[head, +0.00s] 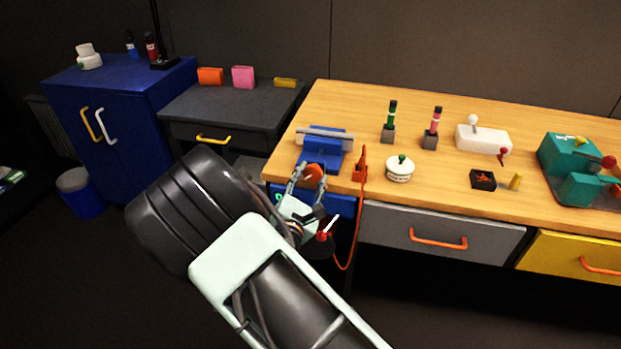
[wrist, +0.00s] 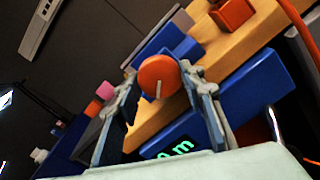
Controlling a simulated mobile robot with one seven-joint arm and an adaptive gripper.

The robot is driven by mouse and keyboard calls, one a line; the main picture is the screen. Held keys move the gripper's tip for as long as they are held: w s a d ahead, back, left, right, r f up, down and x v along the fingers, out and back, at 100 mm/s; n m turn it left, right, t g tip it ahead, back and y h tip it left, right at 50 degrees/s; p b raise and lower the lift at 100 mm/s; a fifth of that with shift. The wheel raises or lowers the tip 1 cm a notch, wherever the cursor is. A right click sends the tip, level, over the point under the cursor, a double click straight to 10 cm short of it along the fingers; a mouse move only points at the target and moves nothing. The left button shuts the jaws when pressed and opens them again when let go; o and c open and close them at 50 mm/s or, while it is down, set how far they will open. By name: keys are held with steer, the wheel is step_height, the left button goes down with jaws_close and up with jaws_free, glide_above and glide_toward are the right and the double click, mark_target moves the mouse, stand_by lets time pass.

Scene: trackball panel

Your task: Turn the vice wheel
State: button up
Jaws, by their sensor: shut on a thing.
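The blue vice (head: 322,155) with a grey bar across its top stands at the left front corner of the wooden bench. Its round orange-red wheel (head: 314,171) faces the front of the bench. The wheel also shows in the wrist view (wrist: 159,73), with a pale line on its face. My gripper (head: 309,179) is at the wheel, one finger on each side of it, and is shut on it. In the wrist view my gripper (wrist: 162,84) has its fingertips at the wheel's left and right rims. The lower part of the vice is partly hidden behind the wheel.
An orange tool (head: 360,172) with a hanging cable stands right of the vice. A blue drawer front (wrist: 245,92) with green lettering lies below the wheel. A white-green lidded pot (head: 399,169) stands farther right. A dark side table (head: 225,100) stands left of the bench.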

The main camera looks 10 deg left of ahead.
steer(key=o, duration=1.1)
steer(key=shift+o, duration=0.2)
